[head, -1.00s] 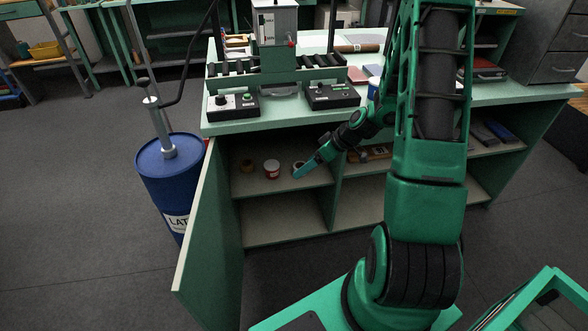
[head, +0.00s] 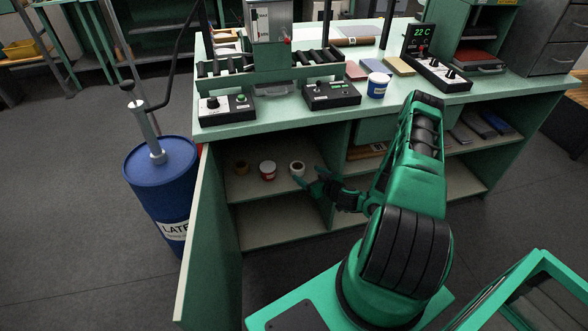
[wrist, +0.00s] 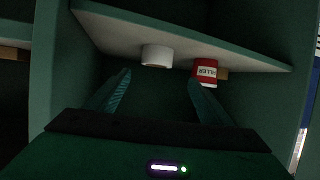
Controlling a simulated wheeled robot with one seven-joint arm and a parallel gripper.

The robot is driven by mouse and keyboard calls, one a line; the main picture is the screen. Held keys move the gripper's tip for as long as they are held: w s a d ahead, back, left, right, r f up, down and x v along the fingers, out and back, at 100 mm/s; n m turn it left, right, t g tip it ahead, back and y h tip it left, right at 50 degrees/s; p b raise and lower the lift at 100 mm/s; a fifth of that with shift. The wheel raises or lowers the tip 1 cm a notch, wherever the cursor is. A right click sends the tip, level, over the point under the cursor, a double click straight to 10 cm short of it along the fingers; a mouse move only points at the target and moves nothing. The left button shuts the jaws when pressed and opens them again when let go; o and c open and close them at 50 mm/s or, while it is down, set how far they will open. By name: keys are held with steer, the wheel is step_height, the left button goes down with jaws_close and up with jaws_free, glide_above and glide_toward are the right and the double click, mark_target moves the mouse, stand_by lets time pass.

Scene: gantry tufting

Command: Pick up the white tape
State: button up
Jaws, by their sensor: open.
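The white tape (head: 297,168) is a small roll on the upper shelf inside the open cabinet, to the right of a red and white filler can (head: 267,170). In the wrist view the white tape (wrist: 157,57) appears just beyond the fingertips, between their lines, and the filler can (wrist: 206,72) is near the right finger. My gripper (head: 308,178) is at the cabinet opening, just right of the tape in the head view. In the wrist view my gripper (wrist: 160,77) has its fingers spread with nothing between them.
A brown tape roll (head: 241,168) sits left of the can. The open cabinet door (head: 196,240) and a blue drum (head: 160,180) stand at the left. The green worktop (head: 290,109) is above the shelf (head: 250,188), and a vertical divider (head: 337,150) is at its right.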

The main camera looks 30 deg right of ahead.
mark_target(300, 169)
steer(key=shift+s+d+f+m+h, duration=0.1)
steer(key=shift+d+f+m+h, duration=0.25)
steer(key=shift+f, duration=0.45)
steer(key=x, duration=0.5)
steer(key=shift+w, duration=0.3)
steer(key=x, duration=0.3)
steer(key=shift+w+a+r, duration=0.1)
steer(key=shift+w+a, duration=0.1)
steer(key=shift+w, duration=0.3)
steer(key=shift+w+f, duration=0.3)
steer(key=shift+w, duration=0.3)
steer(key=shift+c, duration=0.3)
steer(key=c, duration=1.1)
